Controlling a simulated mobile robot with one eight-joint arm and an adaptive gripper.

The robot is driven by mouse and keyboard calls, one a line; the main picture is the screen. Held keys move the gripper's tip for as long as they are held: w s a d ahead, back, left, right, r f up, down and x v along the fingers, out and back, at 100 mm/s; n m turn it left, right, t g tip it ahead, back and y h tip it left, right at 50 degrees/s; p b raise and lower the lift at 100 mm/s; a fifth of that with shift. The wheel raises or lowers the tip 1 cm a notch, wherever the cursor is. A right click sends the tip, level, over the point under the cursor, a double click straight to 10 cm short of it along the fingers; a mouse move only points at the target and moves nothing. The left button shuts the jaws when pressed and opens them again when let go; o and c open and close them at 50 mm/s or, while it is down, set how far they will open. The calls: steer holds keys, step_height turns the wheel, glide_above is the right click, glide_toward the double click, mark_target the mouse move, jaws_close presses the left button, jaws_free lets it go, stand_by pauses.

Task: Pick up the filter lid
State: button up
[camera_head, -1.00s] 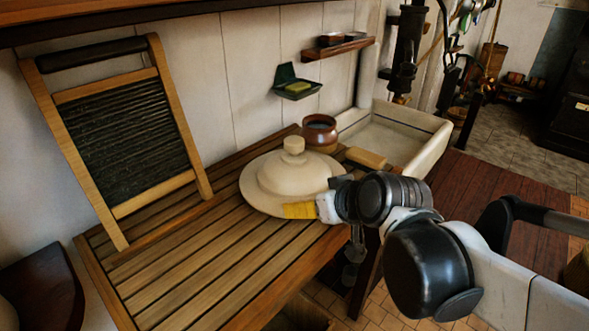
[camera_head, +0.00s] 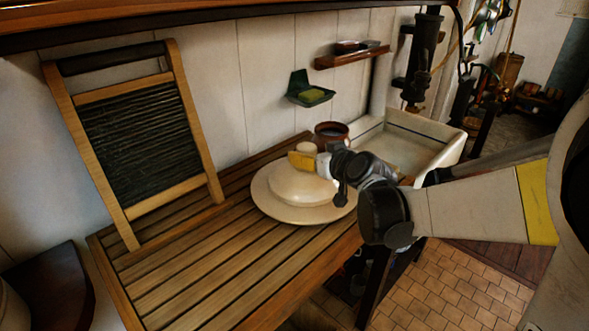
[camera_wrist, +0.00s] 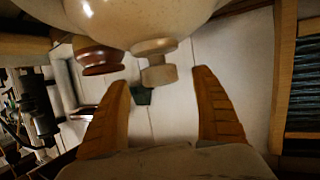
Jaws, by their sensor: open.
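The filter lid (camera_head: 285,207) is a cream, domed disc with a wide rim and a round knob (camera_head: 306,147). It lies knob up on the slatted wooden board. My gripper (camera_head: 303,161) is at the knob's height, with a yellow finger in front of it hiding part of the knob. In the wrist view, the lid (camera_wrist: 140,18) appears inverted at the top, and its knob (camera_wrist: 158,73) points down, roughly between the tips of my two open fingers (camera_wrist: 161,78). I cannot tell whether a finger touches it.
A brown pot (camera_head: 331,132) stands just behind the lid. A washboard (camera_head: 138,135) leans on the wall at the left. A white sink (camera_head: 440,145) adjoins the board's right end. The front left of the slatted board (camera_head: 190,275) is clear.

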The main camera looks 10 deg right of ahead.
steer(key=b+x, duration=0.1)
steer(key=x, duration=0.2)
steer(key=shift+f, duration=0.3)
steer(key=shift+w, duration=0.5)
steer(key=c, duration=1.5)
steer(key=shift+r, duration=0.2)
